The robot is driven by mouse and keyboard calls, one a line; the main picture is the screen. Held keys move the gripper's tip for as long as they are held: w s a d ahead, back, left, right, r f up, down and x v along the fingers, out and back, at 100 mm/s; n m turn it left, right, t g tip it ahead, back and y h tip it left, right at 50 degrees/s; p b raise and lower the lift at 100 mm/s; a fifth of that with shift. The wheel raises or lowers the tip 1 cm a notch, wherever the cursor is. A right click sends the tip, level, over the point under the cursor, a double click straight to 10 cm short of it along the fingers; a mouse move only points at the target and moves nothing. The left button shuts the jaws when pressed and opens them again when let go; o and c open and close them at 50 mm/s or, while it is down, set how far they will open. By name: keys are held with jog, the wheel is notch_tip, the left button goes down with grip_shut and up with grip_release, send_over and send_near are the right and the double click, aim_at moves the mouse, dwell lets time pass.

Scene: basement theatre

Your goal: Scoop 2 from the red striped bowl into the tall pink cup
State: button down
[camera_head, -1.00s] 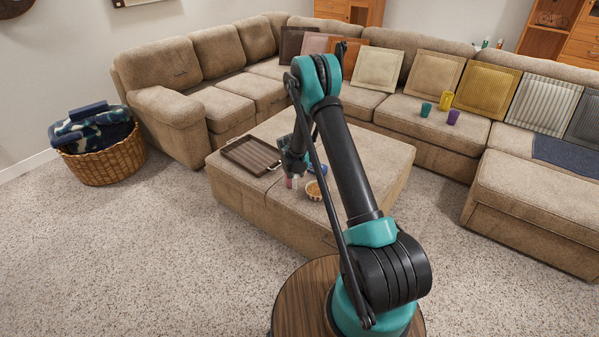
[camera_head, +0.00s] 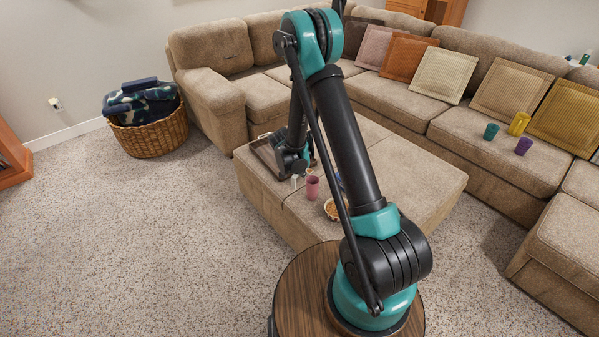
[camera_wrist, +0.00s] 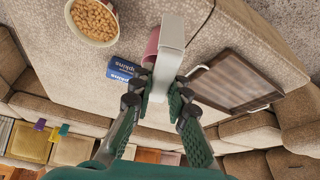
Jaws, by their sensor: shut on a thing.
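My gripper (camera_wrist: 158,98) is shut on a white scoop (camera_wrist: 171,45), which points away from the fingers in the wrist view. The tall pink cup (camera_head: 313,187) stands upright on the ottoman, just right of my gripper (camera_head: 297,177) in the head view. In the wrist view the cup (camera_wrist: 150,47) is mostly hidden behind the scoop. The bowl (camera_wrist: 91,21), filled with small tan pieces, is at the upper left of the wrist view, apart from the scoop. It also shows in the head view (camera_head: 331,210), partly behind my arm. What the scoop holds cannot be seen.
A brown tray (camera_wrist: 235,80) lies on the ottoman (camera_head: 430,185) beside the scoop. A blue box (camera_wrist: 122,70) lies near the cup. Teal, yellow and purple cups (camera_head: 522,146) stand on the sofa. A wicker basket (camera_head: 152,137) is on the floor.

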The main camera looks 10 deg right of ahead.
jog(key=shift+w+d+f+g+y, duration=0.3)
jog(key=shift+w+d+g+y, duration=0.55)
jog(key=shift+w+g+y, duration=0.15)
jog(key=shift+w+d+f+g+y, duration=0.3)
jog(key=shift+w+d+g+y, duration=0.6)
jog(key=shift+g, duration=0.2)
jog(key=shift+w+d+r+g+y, duration=0.25)
jog(key=shift+w+d+g+y, duration=0.4)
jog(key=shift+w+g+y, duration=0.15)
jog(key=shift+w+d+r+g+y, duration=0.25)
jog(key=shift+w+d+g+y, duration=0.4)
jog(key=shift+g, duration=0.25)
